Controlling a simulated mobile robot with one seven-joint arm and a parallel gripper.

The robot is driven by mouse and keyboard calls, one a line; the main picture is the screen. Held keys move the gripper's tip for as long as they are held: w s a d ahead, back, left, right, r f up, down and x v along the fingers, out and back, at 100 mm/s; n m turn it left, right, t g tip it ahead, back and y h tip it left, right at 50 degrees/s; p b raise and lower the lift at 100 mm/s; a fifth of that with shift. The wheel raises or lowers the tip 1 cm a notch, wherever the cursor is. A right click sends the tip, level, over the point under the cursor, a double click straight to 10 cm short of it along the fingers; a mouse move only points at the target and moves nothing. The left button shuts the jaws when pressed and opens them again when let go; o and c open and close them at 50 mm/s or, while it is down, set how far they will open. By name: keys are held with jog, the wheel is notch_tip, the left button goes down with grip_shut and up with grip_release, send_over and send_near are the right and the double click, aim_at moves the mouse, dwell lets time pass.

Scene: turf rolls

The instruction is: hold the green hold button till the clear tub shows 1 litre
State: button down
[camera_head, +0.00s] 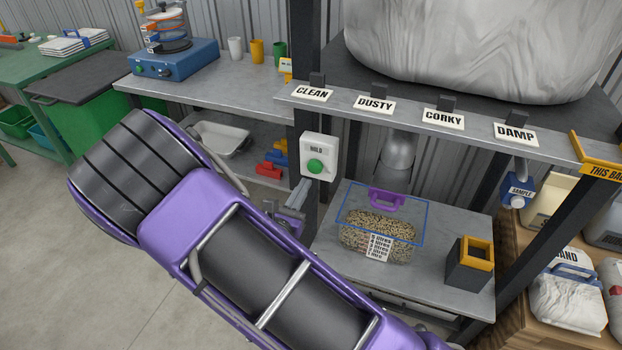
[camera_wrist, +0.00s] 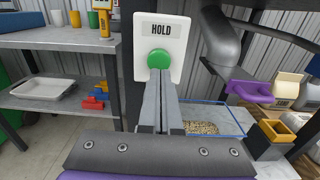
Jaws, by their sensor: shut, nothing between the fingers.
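The green hold button (camera_head: 315,166) sits on a white plate marked HOLD, fixed to a dark post; it also shows in the wrist view (camera_wrist: 159,59). My gripper (camera_wrist: 160,76) is shut and empty, its fingertips overlapping the button's lower edge in the wrist view. In the head view my gripper (camera_head: 302,188) is just below and in front of the plate; I cannot tell whether it touches the button.
A grey box with a yellow rim (camera_head: 470,262) stands right of the tub. A shelf edge with cards CLEAN, DUSTY, CORKY and DAMP (camera_head: 515,133) runs above. A blue SAMPLE box (camera_head: 517,192) hangs at right. A white tray (camera_head: 220,138) lies on the left lower shelf.

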jog(key=v, duration=0.7)
jog(key=shift+s+a, duration=0.25)
jog(key=shift+s, duration=0.05)
dwell(0.8)
